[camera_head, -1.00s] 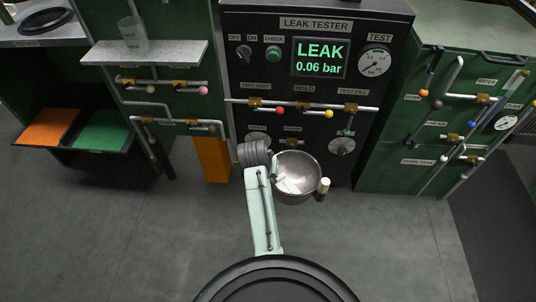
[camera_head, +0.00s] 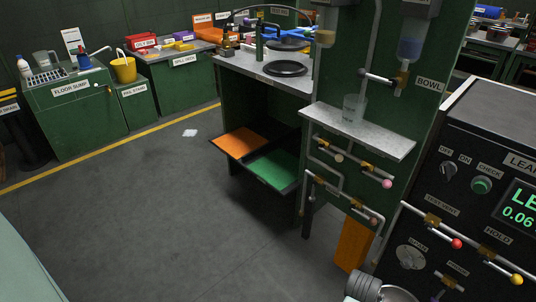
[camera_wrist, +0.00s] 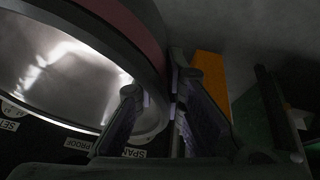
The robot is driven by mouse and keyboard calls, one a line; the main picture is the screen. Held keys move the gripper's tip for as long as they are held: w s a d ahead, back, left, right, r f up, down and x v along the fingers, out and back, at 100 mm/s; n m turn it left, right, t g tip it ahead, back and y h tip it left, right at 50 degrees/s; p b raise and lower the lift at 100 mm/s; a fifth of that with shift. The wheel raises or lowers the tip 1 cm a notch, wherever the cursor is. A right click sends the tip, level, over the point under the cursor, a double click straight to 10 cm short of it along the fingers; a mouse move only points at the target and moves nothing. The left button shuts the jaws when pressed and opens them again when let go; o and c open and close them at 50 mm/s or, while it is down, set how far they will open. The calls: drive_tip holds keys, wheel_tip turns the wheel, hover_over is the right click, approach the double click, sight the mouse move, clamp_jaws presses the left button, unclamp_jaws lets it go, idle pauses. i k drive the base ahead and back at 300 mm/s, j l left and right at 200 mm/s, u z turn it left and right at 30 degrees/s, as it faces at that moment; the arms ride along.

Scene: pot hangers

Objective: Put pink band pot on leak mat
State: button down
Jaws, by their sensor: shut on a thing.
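The pot (camera_wrist: 75,65) fills the upper left of the wrist view, its shiny metal inside showing and a dull pink band (camera_wrist: 138,25) around its outside. My gripper (camera_wrist: 160,105) is shut on the pot's wall, one finger on each side. In the head view only part of the pot (camera_head: 398,294) shows at the bottom edge, beside my grey wrist. No label shows which is the leak mat.
The leak tester (camera_head: 480,130) stands at right with protruding pipes and valves. An orange panel (camera_head: 353,245) and a ledge (camera_head: 390,141) with a clear beaker (camera_head: 353,107) stand between it and the mats. Open floor (camera_head: 185,210) lies in front of the mats.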

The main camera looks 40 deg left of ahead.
sight(243, 141)
drive_tip(key=u, duration=1)
drive_tip(key=i+j+u, duration=0.1)
drive_tip(key=u, duration=0.8)
drive_tip(key=i, duration=1.95)
drive_tip(key=i+j+z, duration=0.1)
drive_tip(key=i+z, duration=0.15)
drive_tip(key=i, duration=0.5)
drive_tip(key=i+j+z, duration=0.1)
drive_tip(key=z, duration=0.75)
drive_tip(key=i+j, duration=0.3)
drive_tip(key=i+j+z, duration=0.05)
drive_tip(key=j, duration=0.05)
